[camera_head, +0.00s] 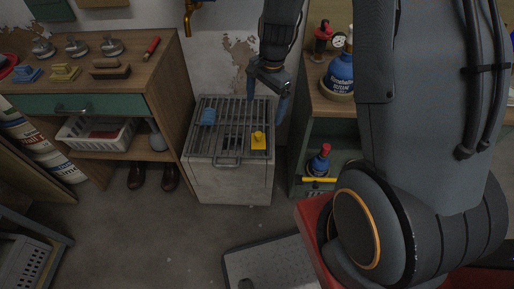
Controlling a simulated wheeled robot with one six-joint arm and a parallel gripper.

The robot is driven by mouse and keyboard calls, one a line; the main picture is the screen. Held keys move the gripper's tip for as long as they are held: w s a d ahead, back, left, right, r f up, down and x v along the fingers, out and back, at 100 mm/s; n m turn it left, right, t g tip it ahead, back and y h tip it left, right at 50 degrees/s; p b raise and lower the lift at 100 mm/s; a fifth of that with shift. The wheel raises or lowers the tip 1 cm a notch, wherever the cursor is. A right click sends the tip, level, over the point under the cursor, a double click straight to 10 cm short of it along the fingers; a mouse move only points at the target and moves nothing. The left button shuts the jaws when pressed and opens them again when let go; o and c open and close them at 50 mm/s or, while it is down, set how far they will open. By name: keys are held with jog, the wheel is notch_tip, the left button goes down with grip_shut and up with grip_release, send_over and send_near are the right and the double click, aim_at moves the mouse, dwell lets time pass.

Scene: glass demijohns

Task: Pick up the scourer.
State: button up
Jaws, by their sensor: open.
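Two small items lie on the slatted metal grate (228,146) of a pale sink-like block. One is a small blue block (207,116) at the left back, and the other is a small yellow piece (258,141) at the right front. I cannot tell for sure which one is the scourer. My gripper (266,104) points down above the right back part of the grate, with its two blue-grey fingers apart and nothing visible between them. It is nearer the yellow piece than the blue block, and apart from both.
A wooden workbench (165,70) on the left holds brushes and metal-lidded items, with a white basket (95,135) below. A shelf unit (301,150) on the right carries a blue gas bottle (339,77). A brass tap (190,14) juts from the wall.

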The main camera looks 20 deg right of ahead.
aim_at(259, 133)
jog(key=w+f+m+b, duration=0.1)
jog(key=w+f+m, duration=0.1)
jog(key=f, duration=0.4)
jog(key=w+f+m+b, duration=0.2)
jog(key=f, duration=0.4)
jog(key=w+f+m+b, duration=0.2)
jog(key=f, duration=0.4)
jog(key=shift+w+d+f+m+y, duration=0.2)
jog(key=shift+w+m+y, duration=0.1)
jog(key=shift+m, duration=0.1)
jog(key=shift+w+a+f, duration=0.1)
jog(key=shift+a+f, duration=0.05)
jog(key=shift+f, duration=3)
jog(key=shift+c, duration=0.5)
jog(key=c, duration=1)
